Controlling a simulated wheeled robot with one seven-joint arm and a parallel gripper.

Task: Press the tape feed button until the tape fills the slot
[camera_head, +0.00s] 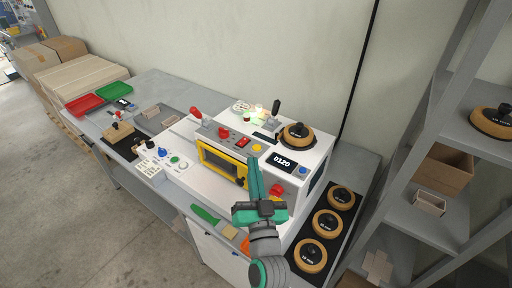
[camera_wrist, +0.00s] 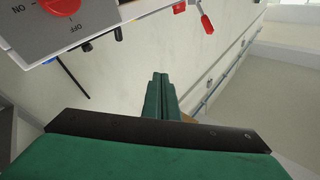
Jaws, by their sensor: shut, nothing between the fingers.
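My gripper (camera_head: 252,165) is shut and empty, with its green fingers in front of the white box former (camera_head: 312,185). In the wrist view the closed fingers (camera_wrist: 158,80) point away along a pale wall and touch nothing I can make out. The machine has a yellow-framed window (camera_head: 222,163), a display reading 0120 (camera_head: 281,162), a blue button (camera_head: 303,171), a yellow button (camera_head: 257,148) and a red control (camera_head: 277,189). No label shows which one is the tape feed button. I cannot make out the tape slot.
A small panel at left carries a green button (camera_head: 174,159) and a blue knob (camera_head: 162,153). Red (camera_head: 196,112) and black (camera_head: 275,106) levers stand up behind. Tape rolls (camera_head: 326,223) lie at right. A grey panel with a red ON/OFF switch (camera_wrist: 62,6) shows in the wrist view.

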